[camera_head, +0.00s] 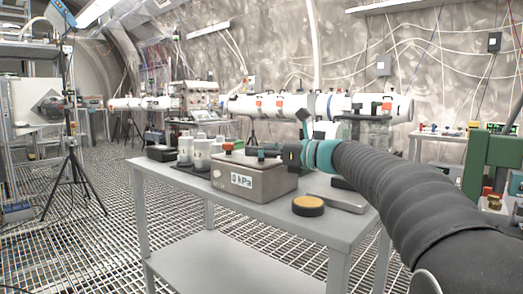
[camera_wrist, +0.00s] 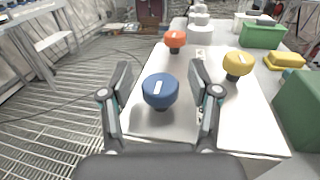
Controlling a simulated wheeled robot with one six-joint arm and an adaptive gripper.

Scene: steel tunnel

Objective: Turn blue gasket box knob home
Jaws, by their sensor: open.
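The gasket box (camera_head: 262,184) is a grey-brown metal case with a kPa label, standing on a grey table. Its pale top (camera_wrist: 205,104) fills the middle of the wrist view. The blue knob (camera_wrist: 160,92) has a short white mark, slightly tilted from the picture's vertical. An orange knob (camera_wrist: 175,39) sits behind it and a yellow knob (camera_wrist: 237,65) to its right. My gripper (camera_wrist: 161,78) is open, its fingers on either side of the blue knob with visible gaps. In the head view my gripper (camera_head: 289,154) is at the box's right end and partly hides the top.
A round black-and-yellow piece (camera_head: 308,206) and a flat grey piece (camera_head: 343,202) lie on the table (camera_head: 195,222) right of the box. White jars (camera_head: 201,153) stand left of it. A green block (camera_wrist: 264,36) and a yellow piece (camera_wrist: 285,60) lie beyond the knobs.

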